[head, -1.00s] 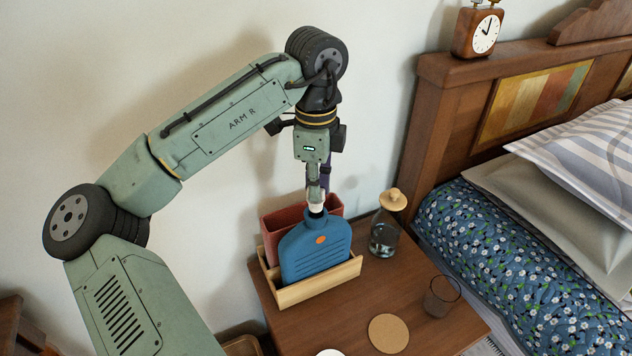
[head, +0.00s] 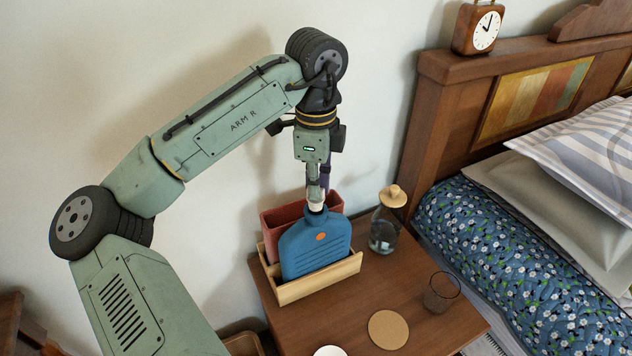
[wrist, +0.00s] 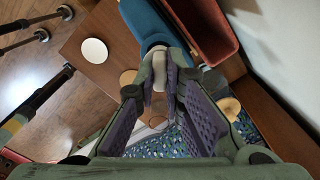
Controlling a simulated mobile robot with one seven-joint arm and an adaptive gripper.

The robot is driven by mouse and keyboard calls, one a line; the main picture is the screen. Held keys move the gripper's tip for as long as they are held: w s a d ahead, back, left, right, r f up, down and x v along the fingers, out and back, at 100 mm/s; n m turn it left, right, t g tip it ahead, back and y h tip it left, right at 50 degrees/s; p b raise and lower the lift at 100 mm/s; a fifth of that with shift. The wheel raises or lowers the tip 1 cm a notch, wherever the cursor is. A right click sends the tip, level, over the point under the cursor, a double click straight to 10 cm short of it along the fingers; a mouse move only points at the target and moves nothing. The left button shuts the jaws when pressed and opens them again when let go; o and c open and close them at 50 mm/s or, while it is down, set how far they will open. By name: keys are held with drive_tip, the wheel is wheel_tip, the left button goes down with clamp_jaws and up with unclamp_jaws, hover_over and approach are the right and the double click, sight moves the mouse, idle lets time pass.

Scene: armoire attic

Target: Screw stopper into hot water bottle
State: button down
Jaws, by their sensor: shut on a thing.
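The blue hot water bottle (head: 316,254) with an orange dot stands upright in a light wooden holder (head: 320,284) on the bedside table. My gripper (head: 316,195) points down directly above the bottle's neck. It is shut on the pale stopper (head: 316,206), which is at the mouth of the bottle. In the wrist view the whitish stopper (wrist: 158,52) shows at the fingertips, with the blue bottle (wrist: 146,22) behind it. The fingers hide part of the stopper, and I cannot tell how deep it sits in the neck.
A red container (head: 285,214) stands right behind the bottle, near the wall. A cork coaster (head: 388,329) and a white disc (head: 330,351) lie at the front. The bed is at the right.

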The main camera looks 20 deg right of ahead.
drive_tip(key=shift+f+b, duration=0.3)
drive_tip(key=shift+f, duration=0.95)
idle(1.3)
drive_tip(key=shift+r+p, duration=0.45)
drive_tip(key=shift+p, duration=0.3)
idle(0.5)
drive_tip(key=shift+f, duration=0.45)
idle(1.0)
drive_tip(key=c, duration=2.2)
unclamp_jaws()
clamp_jaws()
